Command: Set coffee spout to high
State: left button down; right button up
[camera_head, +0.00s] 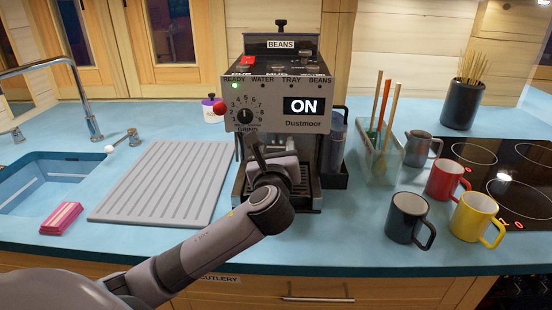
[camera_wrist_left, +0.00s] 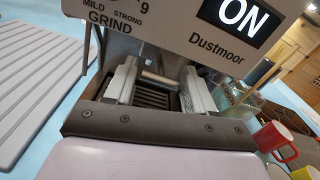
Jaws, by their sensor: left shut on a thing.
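The coffee machine (camera_head: 278,100), labelled Dustmoor, stands on the blue counter with a lit ON panel and a green light at READY. My left gripper (camera_head: 274,163) reaches into the bay under its front panel. In the left wrist view, my left gripper's two pale fingers (camera_wrist_left: 160,85) are closed on the coffee spout, which shows as a short metallic bar (camera_wrist_left: 158,79) between them, above the dark slotted drip tray (camera_wrist_left: 152,98). In the head view my own wrist and hand hide most of the spout. Its height setting cannot be read. My right gripper is not in view.
A ribbed grey drainboard (camera_head: 165,180) lies left of the machine, with a pink sponge (camera_head: 61,218) and a sink beyond. A utensil holder (camera_head: 376,158) and dark (camera_head: 404,218), red (camera_head: 445,180) and yellow (camera_head: 472,216) mugs stand to the right. A red-knobbed lever (camera_head: 219,107) sticks out left.

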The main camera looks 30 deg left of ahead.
pick_arm(q)
jog(key=shift+r, duration=0.35)
jog(key=shift+c, duration=2.3)
grip_release()
jog(key=shift+f, duration=0.1)
jog(key=shift+d, duration=0.1)
jog(key=shift+s+d, duration=0.2)
jog(key=shift+s, duration=0.15)
jog(key=v, duration=0.6)
jog(key=shift+s+b, duration=0.15)
jog(key=shift+b, duration=0.25)
